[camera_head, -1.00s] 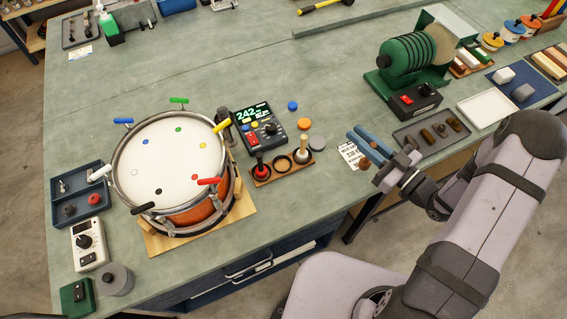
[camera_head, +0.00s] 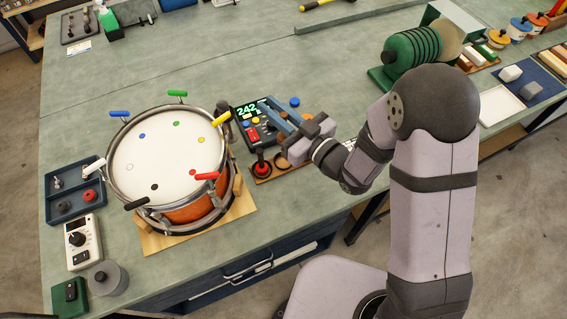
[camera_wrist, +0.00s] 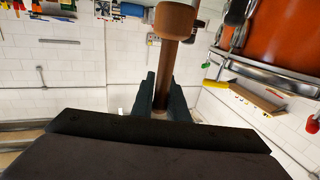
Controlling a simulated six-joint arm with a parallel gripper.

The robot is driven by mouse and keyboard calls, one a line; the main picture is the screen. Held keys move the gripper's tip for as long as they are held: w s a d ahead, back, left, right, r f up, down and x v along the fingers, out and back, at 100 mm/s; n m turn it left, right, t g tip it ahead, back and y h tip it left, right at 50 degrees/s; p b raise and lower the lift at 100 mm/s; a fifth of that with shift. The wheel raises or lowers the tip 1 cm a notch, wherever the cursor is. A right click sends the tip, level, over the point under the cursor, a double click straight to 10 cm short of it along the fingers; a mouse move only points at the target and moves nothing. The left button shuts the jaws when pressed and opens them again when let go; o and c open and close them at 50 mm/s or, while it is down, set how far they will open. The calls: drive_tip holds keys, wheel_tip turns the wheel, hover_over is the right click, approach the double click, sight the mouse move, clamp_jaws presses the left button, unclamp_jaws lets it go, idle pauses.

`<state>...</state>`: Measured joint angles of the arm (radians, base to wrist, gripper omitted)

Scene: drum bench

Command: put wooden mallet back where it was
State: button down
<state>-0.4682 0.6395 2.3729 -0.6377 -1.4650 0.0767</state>
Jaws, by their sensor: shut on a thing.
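My gripper (camera_head: 273,112) is above the mallet rack and control box in the head view, its blue fingers pointing up and left. In the wrist view my gripper (camera_wrist: 161,98) is shut on the brown wooden mallet (camera_wrist: 172,55). The shaft runs between the fingers and its thicker end lies toward the top of that view. The wooden rack (camera_head: 263,181) stands right of the drum with a red-and-black piece (camera_head: 261,166) upright in its left place. My gripper hides the rack's right part.
The drum (camera_head: 165,160) with coloured handles stands close left of the rack. The control box (camera_head: 248,122) is just behind, partly covered by my fingers. A green drum-like machine (camera_head: 410,55) stands at the back right. The bench between is mostly clear.

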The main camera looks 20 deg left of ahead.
wheel_tip(320, 180, down, 6)
drive_tip(key=p, duration=0.1)
drive_tip(key=shift+f, duration=0.15)
idle(0.4)
drive_tip(key=shift+f+p, duration=0.3)
drive_tip(key=shift+f, duration=1.55)
drive_tip(key=shift+f, duration=0.1)
drive_tip(key=shift+f, duration=0.1)
drive_tip(key=c, duration=1.7)
unclamp_jaws()
drive_tip(key=shift+c, duration=0.2)
drive_tip(key=shift+r, duration=0.2)
